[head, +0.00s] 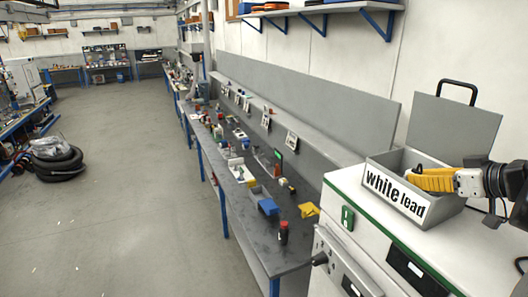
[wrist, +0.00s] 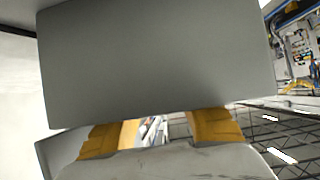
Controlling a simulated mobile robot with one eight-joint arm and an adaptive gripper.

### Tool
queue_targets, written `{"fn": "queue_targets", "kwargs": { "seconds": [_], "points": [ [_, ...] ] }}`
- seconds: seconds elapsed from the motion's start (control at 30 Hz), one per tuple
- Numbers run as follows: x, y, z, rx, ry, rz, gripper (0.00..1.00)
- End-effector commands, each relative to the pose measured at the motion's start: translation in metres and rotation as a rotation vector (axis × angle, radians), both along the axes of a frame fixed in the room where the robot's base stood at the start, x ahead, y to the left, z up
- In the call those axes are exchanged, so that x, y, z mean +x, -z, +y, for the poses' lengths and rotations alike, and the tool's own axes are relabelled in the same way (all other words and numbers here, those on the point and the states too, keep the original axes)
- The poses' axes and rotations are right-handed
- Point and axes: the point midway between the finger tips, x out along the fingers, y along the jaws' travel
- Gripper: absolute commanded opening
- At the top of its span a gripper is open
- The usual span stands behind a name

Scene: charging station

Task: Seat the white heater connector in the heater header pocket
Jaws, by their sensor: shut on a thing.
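My gripper (head: 418,179) reaches in from the right over the open grey box labelled "white lead" (head: 398,197), with its yellow fingers at the box's opening. In the wrist view my gripper (wrist: 165,118) shows two yellow fingers with a gap between them. A small white and orange patch (wrist: 152,130) shows in that gap; I take it for the white heater connector in my grip, but its shape cannot be made out. I cannot make out the heater header pocket in either view.
The box's raised grey lid (head: 455,125), with a black handle, stands right behind my gripper; the lid (wrist: 155,65) fills much of the wrist view. The box sits on a white cabinet (head: 375,237). A cluttered grey workbench (head: 262,235) runs to the left. The floor (head: 140,200) is mostly clear.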

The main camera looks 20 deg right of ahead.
Motion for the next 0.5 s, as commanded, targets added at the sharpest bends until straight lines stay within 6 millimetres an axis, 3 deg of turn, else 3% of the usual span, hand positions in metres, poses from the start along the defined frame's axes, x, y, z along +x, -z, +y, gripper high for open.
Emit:
{"fn": "queue_targets", "kwargs": {
  "seconds": [0.17, 0.2, 0.27, 0.5],
  "points": [
    [0.0000, 0.0031, 0.0000, 0.000, 0.000, 0.000, 0.00],
    [0.0000, 0.0031, 0.0000, 0.000, 0.000, 0.000, 0.26],
    [0.0000, 0.0024, 0.0000, 0.000, 0.000, 0.000, 0.39],
    [0.0000, 0.0021, 0.0000, 0.000, 0.000, 0.000, 0.39]
  ]
}}
